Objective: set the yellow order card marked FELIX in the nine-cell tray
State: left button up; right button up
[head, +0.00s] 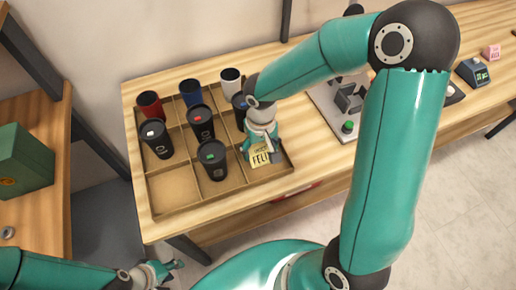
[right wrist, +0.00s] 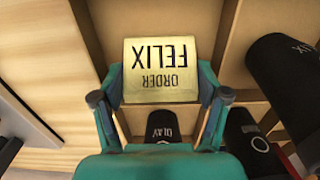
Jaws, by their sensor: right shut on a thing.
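The yellow order card marked FELIX (head: 260,157) is in my right gripper (head: 260,148), over the front right cell of the nine-cell tray (head: 172,188). In the right wrist view the card (right wrist: 161,70) is between the two fingers of the right gripper (right wrist: 160,97), its lettering upside down. I cannot tell whether the card touches the tray floor. The front left cell is empty. A tumbler with a green mark (head: 212,160) stands in the front middle cell. My left gripper (head: 165,272) is low at the bottom left, away from the tray; its opening is unclear.
Red (head: 150,104), blue (head: 190,93) and white (head: 231,81) tumblers stand in the back row, with dark ones (head: 157,139) in the middle row. A marking machine plate (head: 325,105) lies right of the tray. A green box (head: 22,162) is on the left table.

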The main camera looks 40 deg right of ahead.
aim_at(261, 150)
jog(key=o, duration=1.1)
jog(key=shift+o, duration=0.2)
notch_tip(261, 150, up, 12)
jog(key=p, duration=0.1)
